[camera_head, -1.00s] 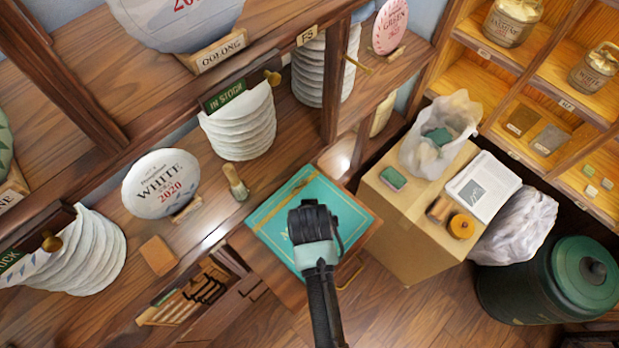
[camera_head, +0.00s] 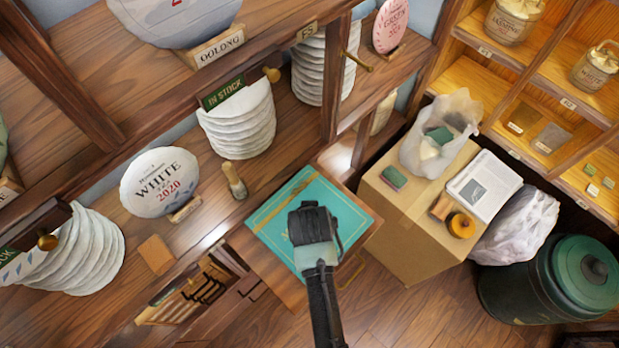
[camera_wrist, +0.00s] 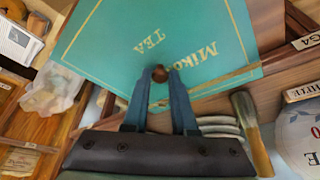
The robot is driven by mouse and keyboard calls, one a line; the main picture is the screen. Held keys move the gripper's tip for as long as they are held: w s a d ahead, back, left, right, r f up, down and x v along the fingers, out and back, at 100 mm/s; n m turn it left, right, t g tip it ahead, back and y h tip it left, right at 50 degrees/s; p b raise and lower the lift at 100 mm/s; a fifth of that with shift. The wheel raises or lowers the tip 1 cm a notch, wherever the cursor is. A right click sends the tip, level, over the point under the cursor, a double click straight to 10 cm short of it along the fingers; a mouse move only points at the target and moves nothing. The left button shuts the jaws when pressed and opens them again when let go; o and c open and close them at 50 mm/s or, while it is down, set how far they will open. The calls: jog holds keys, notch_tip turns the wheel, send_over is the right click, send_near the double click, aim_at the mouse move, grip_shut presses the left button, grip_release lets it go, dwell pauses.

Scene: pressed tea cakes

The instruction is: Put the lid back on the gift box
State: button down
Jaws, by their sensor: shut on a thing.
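The gift box itself is not clearly visible under the lid. I cannot tell whether the lid touches it.
A wooden-handled brush (camera_head: 235,181) and wrapped tea cakes (camera_head: 240,125) are on the counter to the left. A green canister (camera_head: 550,280) stands lower right.

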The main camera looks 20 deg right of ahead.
jog(key=c, duration=0.6)
grip_release()
jog(key=shift+c, duration=0.2)
jog(key=shift+o, duration=0.2)
jog(key=o, duration=0.4)
jog(key=shift+o, duration=0.2)
jog(key=shift+r, duration=0.1)
notch_tip(320, 180, up, 5)
jog(key=p, duration=0.5)
jog(key=shift+r+p, duration=0.6)
jog(key=shift+r, duration=0.35)
